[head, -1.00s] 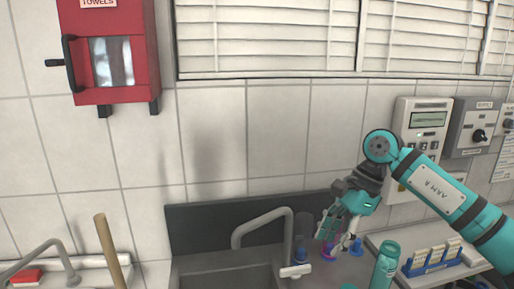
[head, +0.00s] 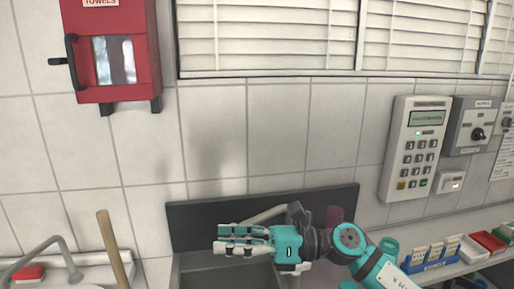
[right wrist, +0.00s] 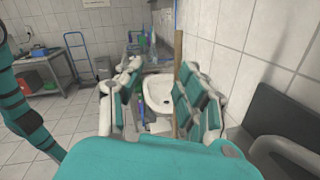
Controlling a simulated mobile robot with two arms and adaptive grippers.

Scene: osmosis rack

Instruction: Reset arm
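My right gripper (head: 222,240) reaches from the right across the dark sink and points left, in front of the grey tap (head: 265,215). In the right wrist view its two fingers (right wrist: 160,95) stand apart with nothing between them, so it is open and empty. My right arm lies low, its teal links running to the lower right. My left gripper is in neither view. A teal arm link shows at the left edge of the right wrist view.
A blue rack (head: 431,259) is farther right. A wooden handle (head: 113,248) stands left. The keypad box (head: 416,148) is on the wall.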

